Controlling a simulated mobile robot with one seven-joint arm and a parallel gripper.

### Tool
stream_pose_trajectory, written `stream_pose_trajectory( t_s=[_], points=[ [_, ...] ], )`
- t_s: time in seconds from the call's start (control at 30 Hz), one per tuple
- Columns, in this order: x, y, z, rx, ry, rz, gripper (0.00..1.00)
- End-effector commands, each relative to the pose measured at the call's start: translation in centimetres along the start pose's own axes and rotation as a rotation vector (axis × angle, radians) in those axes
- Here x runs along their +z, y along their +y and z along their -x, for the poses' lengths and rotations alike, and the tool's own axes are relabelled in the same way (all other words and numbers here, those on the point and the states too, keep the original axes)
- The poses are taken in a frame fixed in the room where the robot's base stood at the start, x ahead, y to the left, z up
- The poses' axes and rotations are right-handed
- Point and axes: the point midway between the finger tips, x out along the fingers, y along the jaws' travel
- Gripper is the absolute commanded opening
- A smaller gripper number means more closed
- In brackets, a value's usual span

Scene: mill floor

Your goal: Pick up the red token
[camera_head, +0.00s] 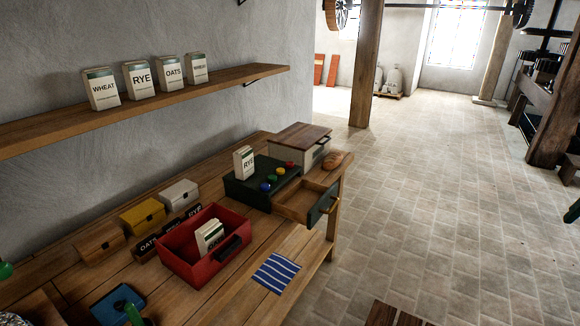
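The red token (289,164) is small and round. The red token looks uncovered from this side. My gripper is not in view.
A RYE packet (243,162) stands on the green box. An open drawer (297,203) juts out in front of it. A red bin (240,222) holding packets stands left. The floor (430,220) is largely clear.

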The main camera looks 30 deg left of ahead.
Motion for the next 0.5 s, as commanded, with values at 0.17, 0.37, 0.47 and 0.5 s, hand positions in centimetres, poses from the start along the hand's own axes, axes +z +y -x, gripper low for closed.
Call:
stream_pose_trajectory(
  t_s=[0.17,0.37,0.47,0.5],
  points=[
    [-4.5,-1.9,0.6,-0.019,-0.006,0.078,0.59],
    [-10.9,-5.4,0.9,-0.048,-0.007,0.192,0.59],
    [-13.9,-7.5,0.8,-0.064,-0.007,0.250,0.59],
    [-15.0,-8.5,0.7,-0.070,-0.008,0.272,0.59]
  ],
)
